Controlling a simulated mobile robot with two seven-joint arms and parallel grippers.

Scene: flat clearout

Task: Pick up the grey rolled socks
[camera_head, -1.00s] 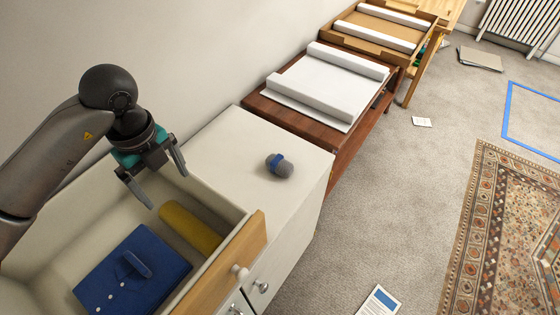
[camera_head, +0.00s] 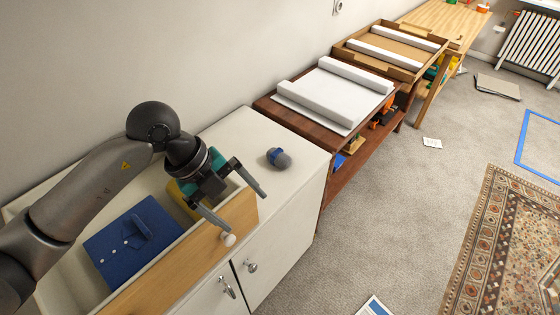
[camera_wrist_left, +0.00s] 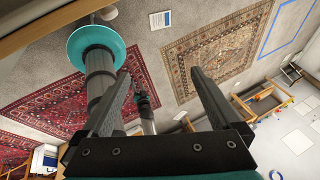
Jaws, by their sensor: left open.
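The grey rolled socks (camera_head: 279,158), a small dark bundle with a blue band, lie on top of the white cabinet (camera_head: 245,135) in the head view. My left gripper (camera_head: 246,212) is open and empty, above the drawer's wooden front. It is below and left of the socks in the picture, apart from them. In the left wrist view my open left fingers (camera_wrist_left: 161,72) have nothing between them, and I cannot make out the socks clearly.
The open drawer (camera_head: 190,252) holds a folded blue garment (camera_head: 130,240) and a yellow roll (camera_head: 185,199), partly hidden by my gripper. A brown table (camera_head: 290,115) with a white padded mat (camera_head: 335,92) stands beyond the cabinet. The cabinet top around the socks is clear.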

